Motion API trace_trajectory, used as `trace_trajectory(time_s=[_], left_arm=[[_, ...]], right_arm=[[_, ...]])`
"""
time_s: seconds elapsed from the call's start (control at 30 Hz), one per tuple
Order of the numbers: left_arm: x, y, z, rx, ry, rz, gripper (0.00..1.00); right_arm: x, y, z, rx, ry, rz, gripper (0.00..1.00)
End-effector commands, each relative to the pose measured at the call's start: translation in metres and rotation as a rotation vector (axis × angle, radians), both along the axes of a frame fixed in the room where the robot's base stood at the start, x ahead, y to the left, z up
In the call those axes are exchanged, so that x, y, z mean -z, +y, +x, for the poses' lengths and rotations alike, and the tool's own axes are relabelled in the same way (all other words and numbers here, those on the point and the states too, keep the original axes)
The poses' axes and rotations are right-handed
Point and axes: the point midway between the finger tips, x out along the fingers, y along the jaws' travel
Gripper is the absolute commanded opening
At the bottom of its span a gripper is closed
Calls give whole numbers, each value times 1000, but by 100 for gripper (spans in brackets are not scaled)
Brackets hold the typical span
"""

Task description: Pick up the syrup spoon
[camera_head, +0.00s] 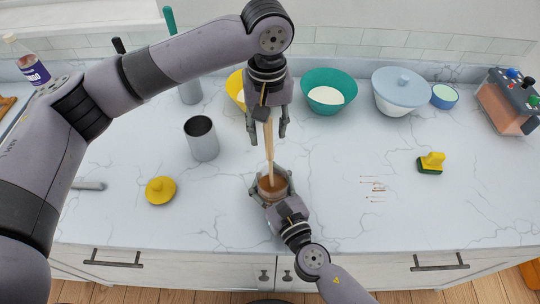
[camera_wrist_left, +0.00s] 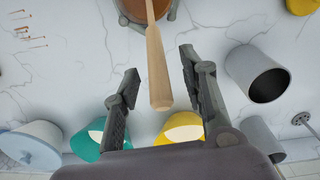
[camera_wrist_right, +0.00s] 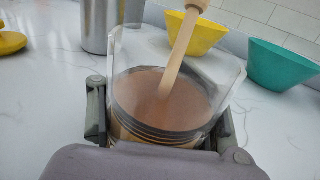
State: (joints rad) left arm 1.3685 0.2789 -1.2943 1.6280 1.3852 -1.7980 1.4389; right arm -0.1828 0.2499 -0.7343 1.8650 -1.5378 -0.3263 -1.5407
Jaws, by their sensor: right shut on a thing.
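The syrup spoon (camera_head: 269,150) has a light wooden handle and stands up out of a clear jar of brown syrup (camera_head: 272,187). Its lower end is hidden in the syrup in the right wrist view (camera_wrist_right: 167,85). My right gripper (camera_head: 270,188) is shut around the jar on the counter. My left gripper (camera_head: 268,134) is open above the jar, with its fingers on either side of the spoon handle. In the left wrist view, the handle end (camera_wrist_left: 160,95) lies between the open fingers, apart from both.
A grey metal cup (camera_head: 201,138) and a yellow lid (camera_head: 160,190) stand to the left. Yellow (camera_head: 235,86) and teal (camera_head: 328,92) bowls, and a lidded blue-white bowl (camera_head: 398,92), stand behind. A yellow-green sponge (camera_head: 430,164) is at right. The counter right of the jar is mostly clear.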

Motion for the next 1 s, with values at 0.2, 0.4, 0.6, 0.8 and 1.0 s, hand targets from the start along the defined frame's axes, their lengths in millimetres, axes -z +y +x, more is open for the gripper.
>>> trace_trajectory(time_s=[0.2, 0.4, 0.6, 0.8, 1.0], left_arm=[[3, 0, 0, 0, -1, 0, 39], [2, 0, 0, 0, 0, 0, 29], [2, 0, 0, 0, 0, 0, 16], [2, 0, 0, 0, 0, 0, 3], [2, 0, 0, 0, 0, 0, 0]], right_arm=[[0, 0, 0, 0, 1, 0, 11], [0, 0, 0, 0, 1, 0, 11], [0, 0, 0, 0, 1, 0, 11], [0, 0, 0, 0, 1, 0, 11], [0, 0, 0, 0, 1, 0, 11]])
